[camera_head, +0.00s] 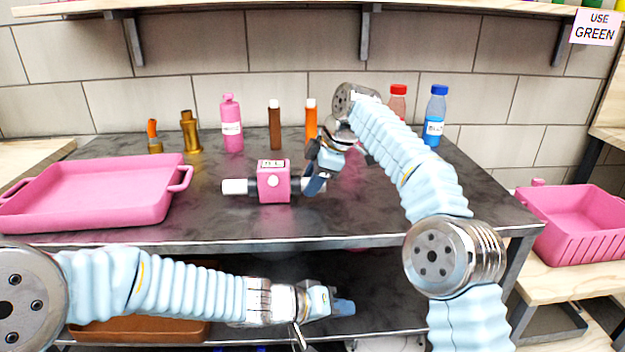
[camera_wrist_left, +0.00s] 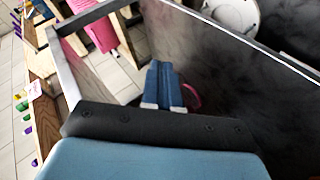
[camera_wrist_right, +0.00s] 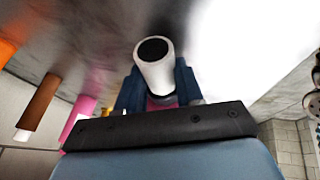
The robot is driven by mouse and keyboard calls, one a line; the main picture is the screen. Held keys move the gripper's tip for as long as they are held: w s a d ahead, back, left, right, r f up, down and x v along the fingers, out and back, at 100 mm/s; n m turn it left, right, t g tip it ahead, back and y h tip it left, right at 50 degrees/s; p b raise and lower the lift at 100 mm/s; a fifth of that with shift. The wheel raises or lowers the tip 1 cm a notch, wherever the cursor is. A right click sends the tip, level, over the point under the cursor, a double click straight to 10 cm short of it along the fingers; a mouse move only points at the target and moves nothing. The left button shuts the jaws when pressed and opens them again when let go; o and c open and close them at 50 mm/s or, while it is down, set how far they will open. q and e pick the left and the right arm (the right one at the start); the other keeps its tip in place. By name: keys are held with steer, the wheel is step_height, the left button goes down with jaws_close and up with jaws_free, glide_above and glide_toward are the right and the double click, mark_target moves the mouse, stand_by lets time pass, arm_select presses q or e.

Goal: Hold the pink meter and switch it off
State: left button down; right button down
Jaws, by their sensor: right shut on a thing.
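The pink meter (camera_head: 273,190) stands on the dark upper tabletop (camera_head: 215,215). It has a small display on top, a pale round knob on its front, and a white pipe end on its left. My right gripper (camera_head: 316,178) is shut on its right side. In the right wrist view a white pipe end (camera_wrist_right: 155,62) with a dark opening shows between the blue fingers, with a bit of pink below. My left gripper (camera_head: 343,306) is low, in front of the lower shelf and well below the meter. Its blue fingers (camera_wrist_left: 163,88) are together and empty. The display is too small to read.
A pink tray (camera_head: 85,215) lies left on the table. A pink bottle (camera_head: 232,125), brass fittings (camera_head: 189,130), brown (camera_head: 274,125) and orange tubes, and red and blue (camera_head: 434,120) bottles stand at the back. The table's front edge lies between my left gripper and the meter.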

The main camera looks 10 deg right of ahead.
mark_target(273, 181)
arm_select(q)
steer(key=w+a+r+n+t, duration=0.1)
steer(key=w+a+r+t, duration=0.1)
steer(key=r, duration=0.5)
steer(key=w+a+r+n+t+y, duration=0.1)
steer(key=w+a+r+n+t, duration=0.1)
steer(key=a+r, duration=0.3)
steer(key=w+a+r+n+t, duration=0.2)
steer(key=w+a+r+t, duration=0.1)
steer(key=r, duration=0.7)
steer(key=shift+w+a+r+t, duration=0.1)
steer(key=shift+w+a+t, duration=0.05)
steer(key=shift+a+t, duration=0.3)
arm_select(e)
steer(key=shift+r, duration=0.1)
arm_select(q)
steer(key=shift+w+a+f+n+g+y, duration=0.3)
steer(key=shift+w+f+n+g+y, duration=0.15)
steer(key=shift+w+n, duration=0.95)
steer(key=shift+w+a+f+n+g+y, duration=0.45)
steer(key=shift+w+n, duration=0.6)
steer(key=shift+n, duration=0.6)
steer(key=shift+w+a+f+n+g+y, duration=0.2)
steer(key=shift+w+f+n+g+y, duration=0.25)
steer(key=shift+w+n, duration=0.95)
